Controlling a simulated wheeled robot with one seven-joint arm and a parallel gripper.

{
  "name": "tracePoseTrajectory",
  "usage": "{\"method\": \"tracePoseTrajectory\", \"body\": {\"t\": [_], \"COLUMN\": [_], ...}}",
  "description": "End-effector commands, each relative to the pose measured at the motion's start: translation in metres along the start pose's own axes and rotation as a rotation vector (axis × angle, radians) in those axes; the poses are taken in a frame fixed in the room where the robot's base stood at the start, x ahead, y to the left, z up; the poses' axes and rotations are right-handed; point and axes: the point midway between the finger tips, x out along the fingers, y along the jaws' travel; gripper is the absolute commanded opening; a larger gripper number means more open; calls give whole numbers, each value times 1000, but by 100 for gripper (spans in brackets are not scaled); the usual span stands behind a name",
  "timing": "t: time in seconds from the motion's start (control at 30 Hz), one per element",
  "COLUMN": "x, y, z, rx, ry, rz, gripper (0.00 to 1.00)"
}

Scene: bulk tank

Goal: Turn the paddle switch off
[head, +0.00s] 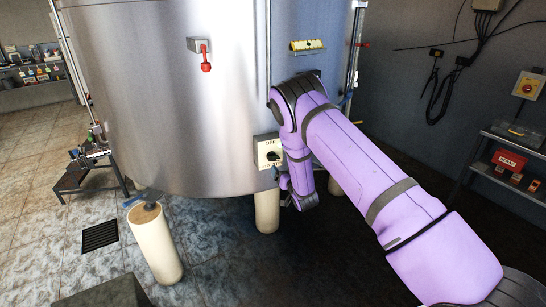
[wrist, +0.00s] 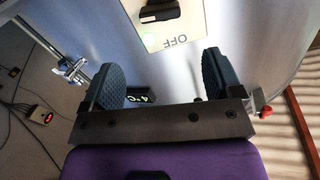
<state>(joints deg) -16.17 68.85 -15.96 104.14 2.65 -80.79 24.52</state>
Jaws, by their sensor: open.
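The paddle switch is a cream plate (head: 268,148) marked OFF with a black paddle (head: 265,156), on the lower front of the steel tank. In the wrist view the plate (wrist: 178,28) is upside down at the top edge, with the black paddle (wrist: 160,10) partly cut off and a greenish glow beside it. My gripper (wrist: 165,80) is open and empty. Its two dark pads stand wide apart, with the plate beyond them. In the head view my purple arm reaches down just right of the switch, and the fingers are mostly hidden.
A cream post (head: 155,245) stands at front left. A shelf (head: 515,140) is at right.

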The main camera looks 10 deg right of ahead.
Motion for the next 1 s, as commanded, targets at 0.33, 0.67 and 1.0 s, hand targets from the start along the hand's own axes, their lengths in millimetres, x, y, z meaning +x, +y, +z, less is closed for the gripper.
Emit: {"method": "tracePoseTrajectory", "body": {"t": [0.33, 0.67, 1.0], "x": [20, 78, 105], "y": [-2, -2, -2], "z": [8, 8, 7], "rx": [0, -1, 0], "ry": [14, 13, 11], "rz": [-16, -15, -13], "gripper": [85, 85, 85]}}
